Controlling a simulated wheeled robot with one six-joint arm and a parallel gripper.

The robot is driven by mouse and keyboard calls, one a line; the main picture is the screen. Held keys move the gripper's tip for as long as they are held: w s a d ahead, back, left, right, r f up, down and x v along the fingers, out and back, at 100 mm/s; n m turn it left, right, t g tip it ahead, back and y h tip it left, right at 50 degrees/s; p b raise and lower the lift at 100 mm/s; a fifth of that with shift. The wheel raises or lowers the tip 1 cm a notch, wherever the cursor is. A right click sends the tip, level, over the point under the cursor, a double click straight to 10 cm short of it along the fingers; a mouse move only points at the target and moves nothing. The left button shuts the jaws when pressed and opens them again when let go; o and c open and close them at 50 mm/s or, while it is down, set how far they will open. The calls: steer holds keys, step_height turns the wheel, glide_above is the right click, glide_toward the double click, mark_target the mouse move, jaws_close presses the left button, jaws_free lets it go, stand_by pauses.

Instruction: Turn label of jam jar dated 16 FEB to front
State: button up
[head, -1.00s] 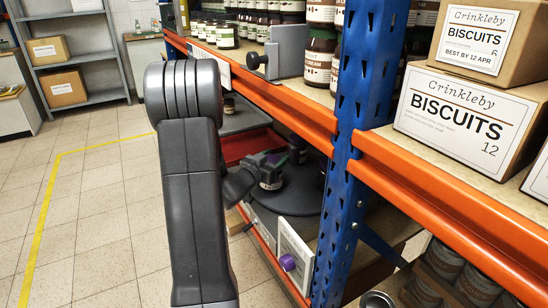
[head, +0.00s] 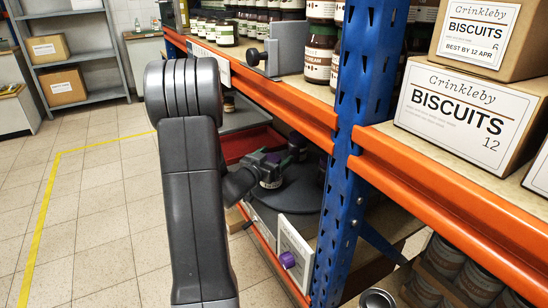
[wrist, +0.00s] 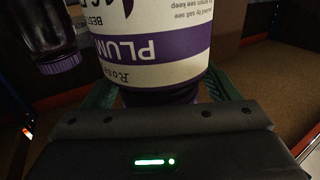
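A plum jam jar (wrist: 155,45) with a white and purple label fills the upper middle of the wrist view, upside down there. "PLUM" and "BEST" can be read; the large date is cut off by the frame. Its purple lid (wrist: 160,94) is towards me. My gripper (wrist: 160,82) has a green finger on each side of the jar, with no clear gap, and appears shut on it. In the head view my gripper (head: 268,164) is at the jar (head: 270,182), over a dark round turntable (head: 292,200) on the lower shelf. The fingertips are hidden.
Another purple-lidded jar (wrist: 45,35) stands close on the left in the wrist view. A blue upright (head: 345,190) and orange beams (head: 270,100) border the shelf opening. A white panel with a purple knob (head: 288,259) is at the front. A red tray (head: 250,145) lies behind.

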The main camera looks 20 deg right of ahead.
steer(key=shift+a+f, duration=0.1)
steer(key=p+v, duration=0.2)
steer(key=v, duration=1.1)
steer(key=shift+s+a, duration=0.2)
steer(key=shift+a, duration=0.1)
steer(key=b+x, duration=0.2)
steer(key=x, duration=1.1)
steer(key=shift+w+d, duration=0.15)
steer(key=shift+d, duration=0.25)
steer(key=shift+r, duration=0.3)
